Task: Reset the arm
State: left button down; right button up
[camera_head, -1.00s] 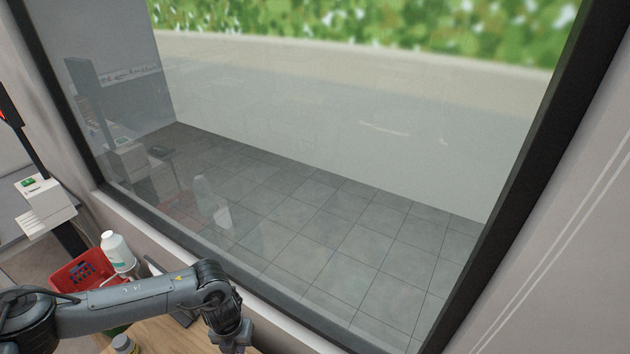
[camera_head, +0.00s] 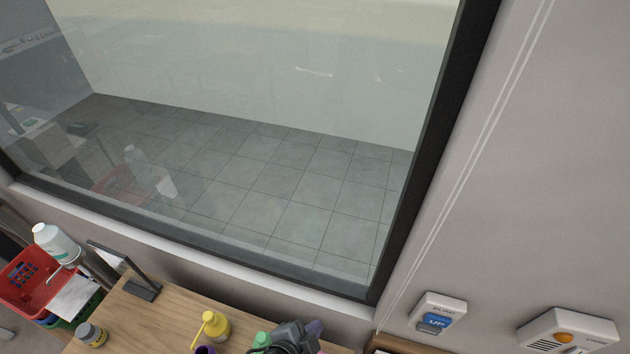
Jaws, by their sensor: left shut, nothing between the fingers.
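My left gripper (camera_head: 290,340) shows only in part at the bottom edge of the head view, dark grey, among several bottles on the wooden counter (camera_head: 160,318). It is shut and empty; most of my left arm lies below the picture. A yellow pump bottle (camera_head: 215,328) stands to its left, apart from it. A green-topped thing (camera_head: 262,339) and a purple thing (camera_head: 315,327) show close beside it; I cannot tell whether they touch it. My right gripper is out of the picture.
A small dark jar (camera_head: 91,334) and a dark stand (camera_head: 142,292) are on the counter's left. Beyond are a red basket (camera_head: 28,280) and a white bottle (camera_head: 56,242). The window (camera_head: 250,190) and the wall with a blue switch (camera_head: 436,321) bound the back and right.

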pick_arm(q)
jog(key=s+a+f+n+g+y, duration=0.2)
jog(key=s+a+n, duration=0.4)
jog(key=a, duration=0.4)
jog(key=s+a+f+n+g+y, duration=0.2)
jog(key=s+a+n, duration=0.5)
jog(key=a, duration=0.4)
jog(key=shift+a+f+y, duration=0.2)
jog(key=shift+f+y, duration=0.5)
jog(key=shift+f, duration=0.05)
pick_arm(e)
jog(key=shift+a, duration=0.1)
